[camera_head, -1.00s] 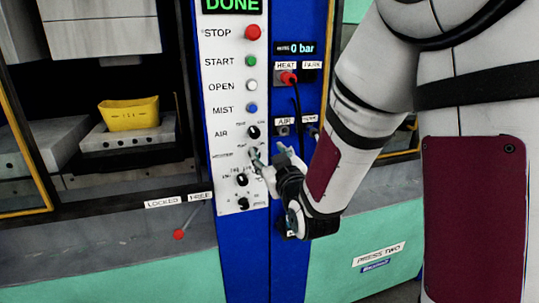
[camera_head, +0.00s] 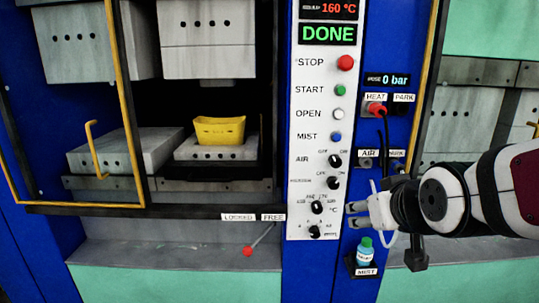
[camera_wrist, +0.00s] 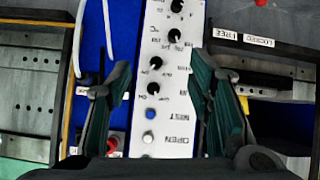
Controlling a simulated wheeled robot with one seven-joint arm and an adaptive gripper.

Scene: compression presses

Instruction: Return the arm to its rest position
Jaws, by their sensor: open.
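My gripper (camera_head: 357,214) is in front of the blue panel, just right of the white control panel (camera_head: 320,130), in the head view. Its fingers are apart and hold nothing. In the wrist view my gripper (camera_wrist: 165,95) shows its two fingers spread, with the control panel and its knobs between and beyond them. My arm reaches in from the right edge of the head view. The display (camera_head: 328,33) reads DONE.
A yellow part (camera_head: 219,130) sits on the lower platen inside the open press. A red-tipped lever (camera_head: 248,251) points down-left below the LOCKED and FREE labels. A mist bottle (camera_head: 365,253) stands just below my gripper.

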